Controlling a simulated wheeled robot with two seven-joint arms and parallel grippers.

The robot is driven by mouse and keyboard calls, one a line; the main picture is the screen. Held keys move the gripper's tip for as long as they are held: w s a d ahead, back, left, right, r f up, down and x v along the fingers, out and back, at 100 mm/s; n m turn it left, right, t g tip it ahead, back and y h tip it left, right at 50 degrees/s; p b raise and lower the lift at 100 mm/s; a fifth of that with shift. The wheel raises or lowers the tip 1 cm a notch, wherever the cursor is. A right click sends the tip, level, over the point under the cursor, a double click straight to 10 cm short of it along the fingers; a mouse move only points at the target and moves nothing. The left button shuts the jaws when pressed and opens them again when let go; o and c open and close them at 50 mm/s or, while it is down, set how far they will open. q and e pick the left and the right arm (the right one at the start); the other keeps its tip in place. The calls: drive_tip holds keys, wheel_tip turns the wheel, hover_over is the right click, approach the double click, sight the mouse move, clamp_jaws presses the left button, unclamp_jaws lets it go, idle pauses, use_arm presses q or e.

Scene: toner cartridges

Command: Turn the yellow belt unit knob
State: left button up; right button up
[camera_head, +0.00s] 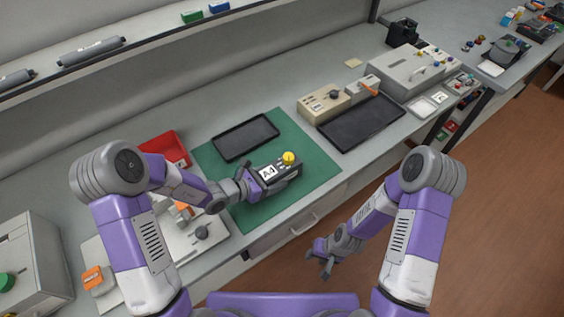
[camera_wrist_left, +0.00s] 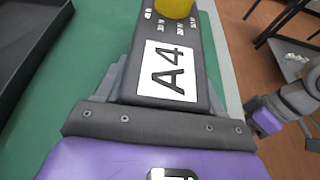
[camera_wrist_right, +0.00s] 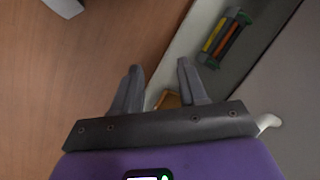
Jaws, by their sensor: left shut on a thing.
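The dark grey belt unit (camera_head: 287,174) with a white A4 label and a yellow knob (camera_head: 289,158) is over the green mat. My left gripper (camera_head: 257,184) is shut on the unit at its label end. In the left wrist view the unit (camera_wrist_left: 207,55) sits between the fingers, and the yellow knob (camera_wrist_left: 174,7) is cut off by the top edge. I cannot tell whether the unit touches the mat. My right gripper (camera_head: 324,262) is open and empty, beyond the bench's front edge above the floor; its parted fingers show in the right wrist view (camera_wrist_right: 160,80).
The green mat (camera_head: 318,170) holds an empty black tray (camera_head: 246,137). A larger black tray (camera_head: 361,122) and a beige box with a dark knob (camera_head: 323,103) stand to the right. A red bin (camera_head: 166,148) stands behind my left arm. A drawer handle (camera_head: 304,225) sticks out below the bench edge.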

drive_tip(key=shift+o, duration=1.4)
drive_tip(key=w+d+r+h, duration=0.1)
drive_tip(key=w+d, duration=0.5)
drive_tip(key=w, duration=0.3)
drive_tip(key=shift+r+n+g, duration=0.3)
drive_tip(key=shift+r+n, duration=0.05)
drive_tip(key=shift+n, duration=0.05)
drive_tip(key=w+d+r+g+h, duration=0.1)
drive_tip(key=w+d+r+h, duration=0.1)
drive_tip(key=w+d+r, duration=0.95)
wheel_tip(320, 180, up, 25)
drive_tip(key=n+t, duration=0.1)
drive_tip(key=n, duration=0.6)
hover_over(289, 157)
drive_tip(key=shift+h, duration=0.4)
wheel_tip(289, 157, down, 12)
drive_tip(key=shift+r, duration=0.15)
drive_tip(key=c, duration=1)
